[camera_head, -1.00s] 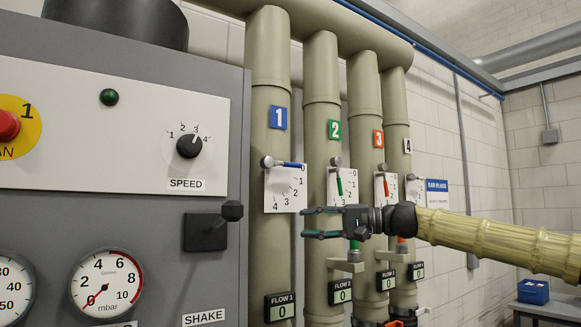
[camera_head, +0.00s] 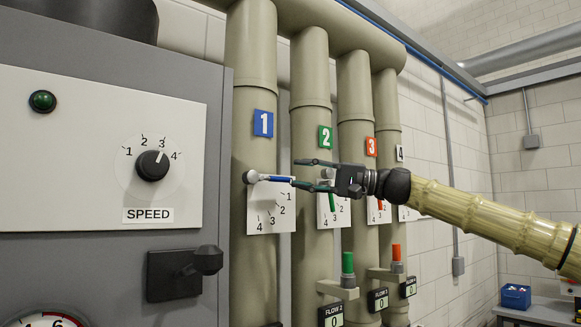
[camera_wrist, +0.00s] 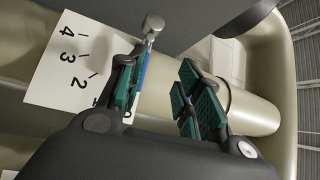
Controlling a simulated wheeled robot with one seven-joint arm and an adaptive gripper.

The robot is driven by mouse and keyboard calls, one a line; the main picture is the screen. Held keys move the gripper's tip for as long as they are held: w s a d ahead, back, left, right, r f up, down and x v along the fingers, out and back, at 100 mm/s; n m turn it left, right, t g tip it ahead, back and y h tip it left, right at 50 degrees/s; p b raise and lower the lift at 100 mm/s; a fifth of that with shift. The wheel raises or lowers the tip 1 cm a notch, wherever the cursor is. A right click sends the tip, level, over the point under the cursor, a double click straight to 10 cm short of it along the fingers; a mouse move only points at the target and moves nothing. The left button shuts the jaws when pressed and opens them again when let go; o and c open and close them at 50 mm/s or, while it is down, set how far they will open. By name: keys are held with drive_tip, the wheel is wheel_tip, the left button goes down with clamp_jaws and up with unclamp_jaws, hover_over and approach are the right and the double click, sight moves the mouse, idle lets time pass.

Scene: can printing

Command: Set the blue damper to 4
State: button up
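The blue damper is a blue lever (camera_head: 278,179) on a round metal pivot (camera_head: 251,177), on the pipe marked 1. It points right, roughly level, along the top edge of its white dial plate (camera_head: 268,218), where 1 to 4 run downward. My gripper (camera_head: 296,172) is open and empty at the lever's right end, its lower finger close to the tip. In the wrist view the lever (camera_wrist: 142,74) lies between the open fingers, close beside the left finger, its pivot (camera_wrist: 153,23) beyond. I cannot tell whether they touch. The 0 mark is mostly hidden.
Green lever (camera_head: 332,202) and red lever (camera_head: 380,204) hang downward on the neighbouring pipes, close to my gripper and arm. A grey cabinet with a speed knob (camera_head: 152,165) and a black shake handle (camera_head: 207,259) stands at the left.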

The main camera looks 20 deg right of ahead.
sight(284, 180)
drive_tip(key=w, duration=0.2)
drive_tip(key=w+a+f, duration=0.1)
drive_tip(key=w, duration=0.1)
drive_tip(key=w+a+f, duration=0.1)
drive_tip(key=w, duration=0.1)
drive_tip(key=shift+a+p, duration=0.2)
drive_tip(key=shift+p, duration=0.2)
drive_tip(key=shift+s+d+r, duration=0.2)
drive_tip(key=shift+s+a+r, duration=0.1)
drive_tip(key=shift+s+a, duration=0.05)
drive_tip(key=shift+a, duration=0.45)
drive_tip(key=shift+s+a+r, duration=0.2)
drive_tip(key=shift+s+a, duration=0.05)
drive_tip(key=shift+s, duration=0.2)
clamp_jaws()
drive_tip(key=shift+d, duration=0.15)
